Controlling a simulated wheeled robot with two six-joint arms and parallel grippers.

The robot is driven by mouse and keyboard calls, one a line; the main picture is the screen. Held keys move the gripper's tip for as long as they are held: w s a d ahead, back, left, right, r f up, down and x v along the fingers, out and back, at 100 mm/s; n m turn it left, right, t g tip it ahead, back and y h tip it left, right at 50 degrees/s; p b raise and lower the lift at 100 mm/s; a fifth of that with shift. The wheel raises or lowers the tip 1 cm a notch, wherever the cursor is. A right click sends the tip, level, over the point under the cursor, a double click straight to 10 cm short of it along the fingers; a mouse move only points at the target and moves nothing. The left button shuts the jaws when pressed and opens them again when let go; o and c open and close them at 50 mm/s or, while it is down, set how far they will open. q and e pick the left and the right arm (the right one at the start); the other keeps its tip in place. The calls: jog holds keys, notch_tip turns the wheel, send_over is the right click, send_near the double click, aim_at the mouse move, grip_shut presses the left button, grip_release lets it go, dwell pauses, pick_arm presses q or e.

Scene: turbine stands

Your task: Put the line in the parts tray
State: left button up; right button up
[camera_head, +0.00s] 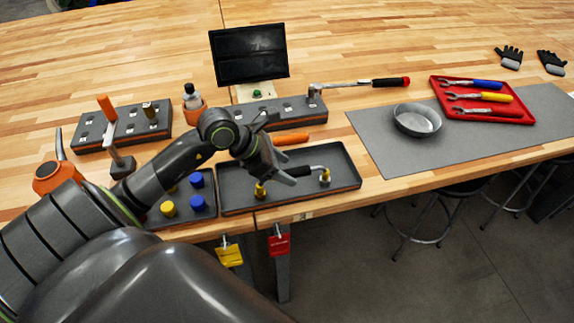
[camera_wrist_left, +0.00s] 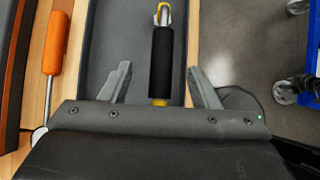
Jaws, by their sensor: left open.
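The line (camera_head: 317,168) is a short bent tube with a black sleeve and yellowish end fittings. It is in the dark parts tray (camera_head: 342,190) at the front edge of the table, within its rim. My left gripper (camera_head: 284,174) is over the left part of the tray, open, by the line's left end. In the left wrist view the line's black sleeve (camera_wrist_left: 161,55) runs between the two spread fingers (camera_wrist_left: 160,85), with a gap on each side. The gripper hides part of the line in the head view. My right gripper is not in view.
An orange-handled tool (camera_head: 292,139) lies behind the tray. A small tray with blue and yellow caps (camera_head: 197,180) is to its left. A socket rack (camera_head: 272,112) and dark screen (camera_head: 249,54) stand behind. A grey mat (camera_head: 385,150) with a bowl (camera_head: 417,119) lies right.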

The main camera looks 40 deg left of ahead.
pick_arm(q)
jog(key=shift+p+v, duration=1.7)
jog(key=shift+v, duration=0.9)
jog(key=shift+f, duration=0.1)
